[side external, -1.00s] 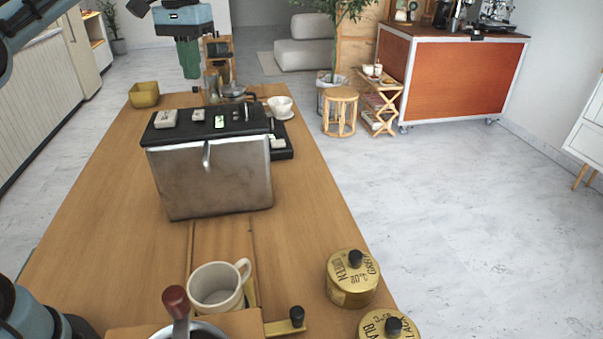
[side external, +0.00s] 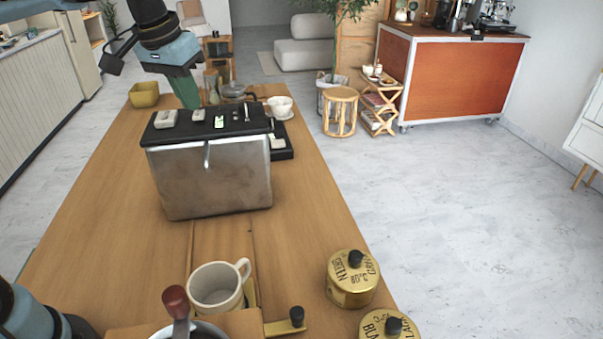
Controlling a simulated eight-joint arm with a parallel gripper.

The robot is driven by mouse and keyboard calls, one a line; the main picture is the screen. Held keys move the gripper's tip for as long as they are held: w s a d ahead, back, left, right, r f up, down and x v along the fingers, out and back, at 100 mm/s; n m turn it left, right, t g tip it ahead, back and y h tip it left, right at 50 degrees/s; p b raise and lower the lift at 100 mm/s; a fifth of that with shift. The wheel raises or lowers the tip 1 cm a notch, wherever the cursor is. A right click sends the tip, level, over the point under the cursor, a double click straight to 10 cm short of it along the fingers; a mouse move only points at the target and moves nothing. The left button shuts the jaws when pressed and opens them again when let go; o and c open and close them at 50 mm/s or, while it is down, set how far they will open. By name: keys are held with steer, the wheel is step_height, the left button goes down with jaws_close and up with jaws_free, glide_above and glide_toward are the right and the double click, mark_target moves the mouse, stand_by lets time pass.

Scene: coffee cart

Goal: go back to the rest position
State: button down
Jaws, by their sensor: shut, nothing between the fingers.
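My gripper (side external: 187,94) is at the upper left of the side view, with green fingers pointing down. It is shut and empty. It hangs in the air above the far part of the wooden table (side external: 100,215), behind the steel machine (side external: 210,180). The fingertips are close to the machine's black top edge in the picture; the exact gap cannot be told.
A yellow bowl (side external: 144,95) is left of my gripper. A glass pot (side external: 232,92) and a white cup (side external: 280,106) on a saucer are to its right. A cream mug (side external: 216,286) and gold tins (side external: 352,279) stand in front. The table's left side is clear.

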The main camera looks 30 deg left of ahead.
steer(key=s+d+f+m+t, duration=0.1)
steer(key=s+d+f+t, duration=0.2)
steer(key=s+f, duration=0.7)
step_height(320, 180, down, 2)
steer(key=shift+d+f+m+t, duration=0.1)
steer(key=shift+d+m+t, duration=0.25)
steer(key=shift+d, duration=0.35)
